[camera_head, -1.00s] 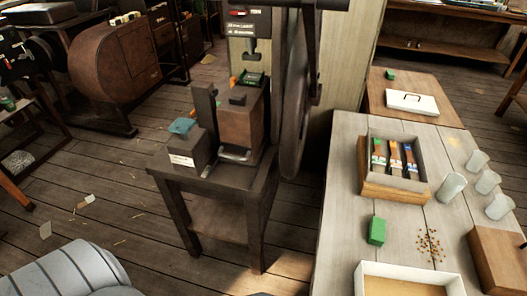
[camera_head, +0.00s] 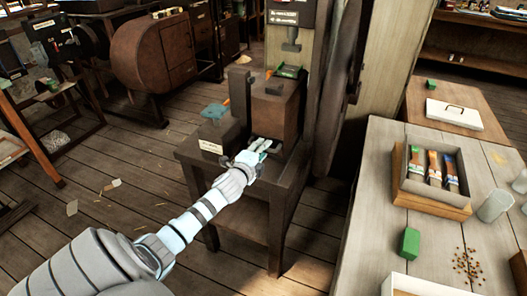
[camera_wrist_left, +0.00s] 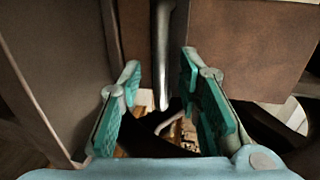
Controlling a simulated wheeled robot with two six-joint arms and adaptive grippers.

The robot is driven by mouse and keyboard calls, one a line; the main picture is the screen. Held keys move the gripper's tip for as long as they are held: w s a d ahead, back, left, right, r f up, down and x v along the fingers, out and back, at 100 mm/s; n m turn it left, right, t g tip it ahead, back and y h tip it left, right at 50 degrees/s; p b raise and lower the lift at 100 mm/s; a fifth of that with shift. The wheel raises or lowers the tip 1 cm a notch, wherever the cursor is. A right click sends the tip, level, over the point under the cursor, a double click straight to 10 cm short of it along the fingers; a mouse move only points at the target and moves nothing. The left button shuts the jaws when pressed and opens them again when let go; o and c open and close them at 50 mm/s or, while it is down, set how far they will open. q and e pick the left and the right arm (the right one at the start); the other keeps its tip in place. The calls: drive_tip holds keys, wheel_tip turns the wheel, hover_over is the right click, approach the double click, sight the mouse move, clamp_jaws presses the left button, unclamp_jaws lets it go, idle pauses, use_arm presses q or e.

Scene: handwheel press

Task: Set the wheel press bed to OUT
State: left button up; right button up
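The wheel press stands on a dark wooden stand (camera_head: 215,165). Its large dark handwheel (camera_head: 340,90) is on the right side. A brown block (camera_head: 275,112) sits in the press under the spindle. My left gripper (camera_head: 262,145) reaches the front of the press, low before the block, and partly covers the metal handle there. In the left wrist view the gripper (camera_wrist_left: 160,85) is open, with teal pads on both sides of a shiny metal bar (camera_wrist_left: 162,50). I cannot tell whether the pads touch the bar. My right gripper is not in view.
A pale table (camera_head: 385,200) on the right holds a tray of tools (camera_head: 430,200), a green block (camera_head: 410,242) and cups. Open floor lies at left.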

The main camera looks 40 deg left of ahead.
use_arm(q)
drive_tip(key=shift+x, duration=0.9)
clamp_jaws()
drive_tip(key=shift+s+d, duration=0.1)
drive_tip(key=shift+s, duration=0.05)
